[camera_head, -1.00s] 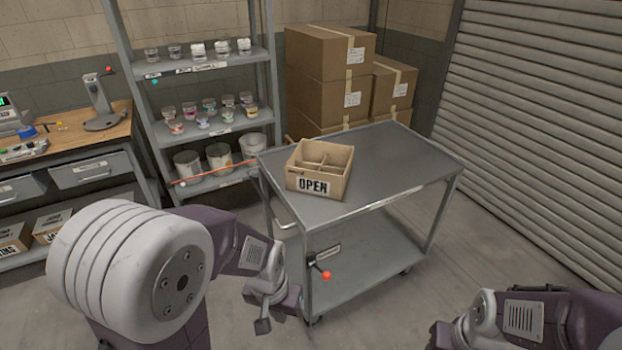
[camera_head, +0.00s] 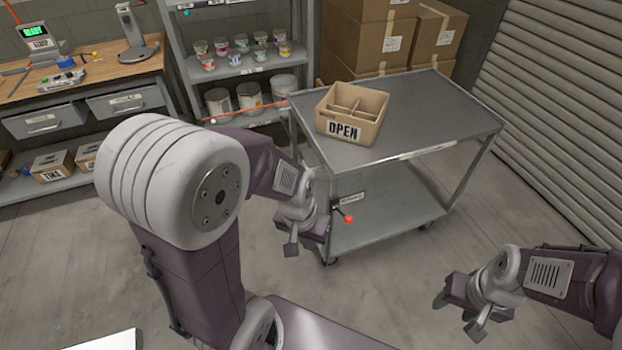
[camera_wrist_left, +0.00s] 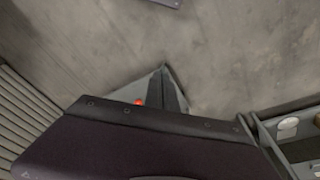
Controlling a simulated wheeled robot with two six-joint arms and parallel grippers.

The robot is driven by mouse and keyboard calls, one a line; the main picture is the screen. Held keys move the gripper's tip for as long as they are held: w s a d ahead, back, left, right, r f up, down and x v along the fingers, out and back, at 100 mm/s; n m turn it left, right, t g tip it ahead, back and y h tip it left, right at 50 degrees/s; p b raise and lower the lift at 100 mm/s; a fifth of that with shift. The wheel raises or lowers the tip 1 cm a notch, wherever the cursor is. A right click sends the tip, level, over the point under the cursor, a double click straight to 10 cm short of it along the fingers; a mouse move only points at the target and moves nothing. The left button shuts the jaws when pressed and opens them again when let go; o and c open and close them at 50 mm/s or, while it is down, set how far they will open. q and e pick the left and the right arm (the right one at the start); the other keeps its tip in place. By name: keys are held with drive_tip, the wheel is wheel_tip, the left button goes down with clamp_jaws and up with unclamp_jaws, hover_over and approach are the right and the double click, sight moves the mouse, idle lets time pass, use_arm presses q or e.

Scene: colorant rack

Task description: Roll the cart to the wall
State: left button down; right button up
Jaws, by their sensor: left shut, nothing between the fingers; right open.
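The grey metal cart (camera_head: 440,105) stands upright with a top shelf, a lower shelf (camera_head: 385,215) and casters. A cardboard box marked OPEN (camera_head: 345,132), with dividers, sits on its top. A lever with a red knob (camera_head: 348,218) sticks out from its near left corner; the knob also shows in the left wrist view (camera_wrist_left: 138,102). My left gripper (camera_head: 308,236) is shut and empty, just left of the knob; I cannot tell whether it touches the cart. My right gripper (camera_head: 458,308) is open and empty, in front of the cart to the right. My left arm hides part of the cart's left side.
A shelf rack (camera_head: 240,70) with small pots and cans stands behind left. Stacked cartons (camera_head: 365,40) stand behind the cart. A workbench (camera_head: 85,75) is at the left, a ribbed shutter (camera_head: 560,90) at the right. The floor (camera_head: 420,265) before the cart is clear.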

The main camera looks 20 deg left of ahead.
use_arm(q)
drive_tip(key=w+a+f+n+t+h+b, duration=0.1)
drive_tip(key=w+f+n+t+b, duration=0.15)
drive_tip(key=w+b, duration=0.5)
drive_tip(key=w+a+f+n+t+b, duration=0.1)
drive_tip(key=w+f+n+t+b, duration=0.15)
drive_tip(key=w+b, duration=0.45)
drive_tip(key=w+a+f+n+b, duration=0.2)
drive_tip(key=w+a+f+b, duration=0.4)
drive_tip(key=a+f+b, duration=0.4)
drive_tip(key=w+d+f+b, duration=0.2)
drive_tip(key=w+d+f, duration=0.2)
drive_tip(key=w+f, duration=0.3)
drive_tip(key=shift+w+t+y, duration=0.3)
drive_tip(key=shift+w+t, duration=0.1)
drive_tip(key=shift+w, duration=0.25)
drive_tip(key=shift+f, duration=0.1)
